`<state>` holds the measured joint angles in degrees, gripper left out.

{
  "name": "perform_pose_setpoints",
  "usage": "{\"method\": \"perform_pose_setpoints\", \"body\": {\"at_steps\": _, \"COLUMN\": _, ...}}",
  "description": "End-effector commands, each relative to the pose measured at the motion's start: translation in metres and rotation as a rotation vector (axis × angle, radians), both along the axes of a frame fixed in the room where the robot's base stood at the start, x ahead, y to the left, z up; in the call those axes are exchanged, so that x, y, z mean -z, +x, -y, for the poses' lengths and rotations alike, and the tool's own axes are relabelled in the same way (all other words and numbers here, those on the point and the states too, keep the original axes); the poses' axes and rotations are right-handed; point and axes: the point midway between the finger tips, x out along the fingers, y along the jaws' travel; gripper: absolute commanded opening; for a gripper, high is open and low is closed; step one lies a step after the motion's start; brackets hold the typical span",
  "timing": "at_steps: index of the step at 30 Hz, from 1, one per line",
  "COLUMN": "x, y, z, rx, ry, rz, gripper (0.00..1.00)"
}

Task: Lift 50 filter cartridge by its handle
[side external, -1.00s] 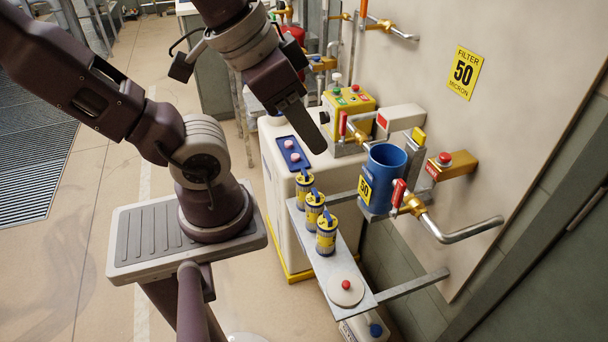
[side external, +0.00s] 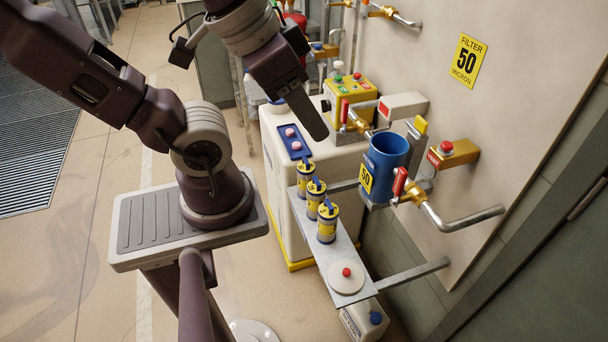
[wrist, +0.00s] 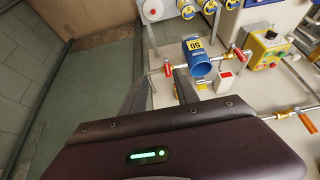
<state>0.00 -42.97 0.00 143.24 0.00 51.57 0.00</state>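Part of the row shows at the wrist view's top edge (wrist: 208,7). A blue cylindrical housing (side external: 386,158) with a 50 label is fixed beside the shelf; it also shows in the wrist view (wrist: 199,62). My gripper (side external: 322,136) hangs above and behind the cartridges, touching none. Its fingers (wrist: 160,88) are apart and empty.
A white round lid (side external: 346,278) with a red knob lies on the shelf's front end (side external: 359,298). Red-handled valves and pipes (side external: 428,212) flank the housing. A yellow button box (side external: 350,97) stands behind. A FILTER 50 MICRON sign (side external: 467,61) is on the wall.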

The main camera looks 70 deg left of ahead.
Motion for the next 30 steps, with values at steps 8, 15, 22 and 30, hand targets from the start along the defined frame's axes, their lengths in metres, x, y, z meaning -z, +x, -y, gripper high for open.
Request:
{"method": "perform_pose_setpoints", "body": {"at_steps": 8, "x": 0.0, "y": 0.0, "z": 0.0, "rx": 0.0, "ry": 0.0, "rz": 0.0, "gripper": 0.36}}
{"method": "perform_pose_setpoints", "body": {"at_steps": 15, "x": 0.0, "y": 0.0, "z": 0.0, "rx": 0.0, "ry": 0.0, "rz": 0.0, "gripper": 0.42}}
{"method": "perform_pose_setpoints", "body": {"at_steps": 22, "x": 0.0, "y": 0.0, "z": 0.0, "rx": 0.0, "ry": 0.0, "rz": 0.0, "gripper": 0.78}}
{"method": "perform_pose_setpoints", "body": {"at_steps": 30, "x": -0.0031, "y": 0.0005, "z": 0.0, "rx": 0.0, "ry": 0.0, "rz": 0.002, "gripper": 0.78}}
